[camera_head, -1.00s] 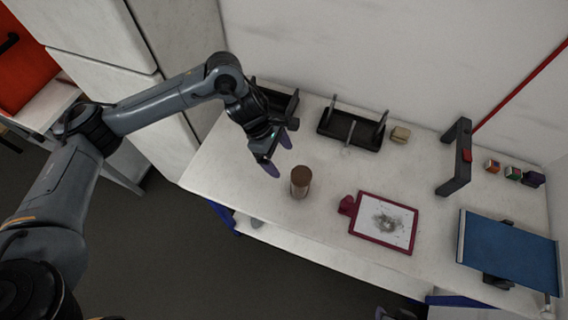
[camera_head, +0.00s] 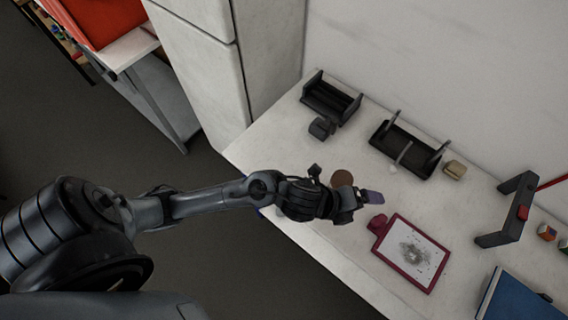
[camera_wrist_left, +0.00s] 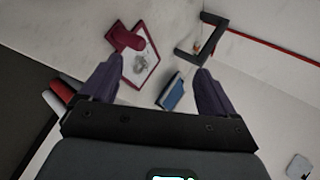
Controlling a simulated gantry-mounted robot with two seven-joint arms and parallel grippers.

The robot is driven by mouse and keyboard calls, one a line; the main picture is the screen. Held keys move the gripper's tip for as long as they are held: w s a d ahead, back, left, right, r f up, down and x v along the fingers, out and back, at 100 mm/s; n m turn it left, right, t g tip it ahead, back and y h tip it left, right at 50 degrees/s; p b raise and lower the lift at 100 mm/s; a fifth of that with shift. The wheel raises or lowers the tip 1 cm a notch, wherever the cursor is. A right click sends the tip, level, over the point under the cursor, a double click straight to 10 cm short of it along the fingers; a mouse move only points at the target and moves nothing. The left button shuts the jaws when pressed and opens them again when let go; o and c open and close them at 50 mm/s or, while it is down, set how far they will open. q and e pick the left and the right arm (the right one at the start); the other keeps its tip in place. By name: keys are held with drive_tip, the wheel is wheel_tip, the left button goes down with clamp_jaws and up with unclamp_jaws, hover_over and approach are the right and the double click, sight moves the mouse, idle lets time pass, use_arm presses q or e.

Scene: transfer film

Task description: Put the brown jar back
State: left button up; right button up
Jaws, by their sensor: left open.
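The brown jar (camera_head: 342,178) stands on the white table; in the head view its round brown top shows, and its lower body is hidden behind my left gripper. My left gripper (camera_head: 361,204) is open, with its purple fingertips close to the jar on the near right side. I cannot tell whether they touch it. In the left wrist view the open fingers (camera_wrist_left: 157,88) have nothing visible between them close up, and I do not make out the jar there. My right gripper is not in view.
A maroon-framed board (camera_head: 412,254) with a maroon knob-like piece (camera_head: 377,224) lies right of the gripper. Black holders (camera_head: 330,100) (camera_head: 408,150), a dark small block (camera_head: 321,128) and a tan block (camera_head: 454,170) stand at the back. A dark frame (camera_head: 511,208) and blue panel (camera_head: 517,300) are right.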

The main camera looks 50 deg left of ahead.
use_arm(q)
drive_tip(key=s+a+f+n+g+y, duration=0.2)
drive_tip(key=s+a+f+n, duration=0.2)
drive_tip(key=s+a+n, duration=0.4)
drive_tip(key=s+a+f+n+g+y, duration=0.3)
drive_tip(key=s+a+n, duration=0.4)
drive_tip(key=n, duration=0.7)
drive_tip(key=shift+s+a+f+n, duration=0.3)
drive_tip(key=shift+s+a+f, duration=0.1)
drive_tip(key=shift+s, duration=0.65)
drive_tip(key=shift+r, duration=0.15)
wheel_tip(320, 180, up, 18)
drive_tip(key=p, duration=1.8)
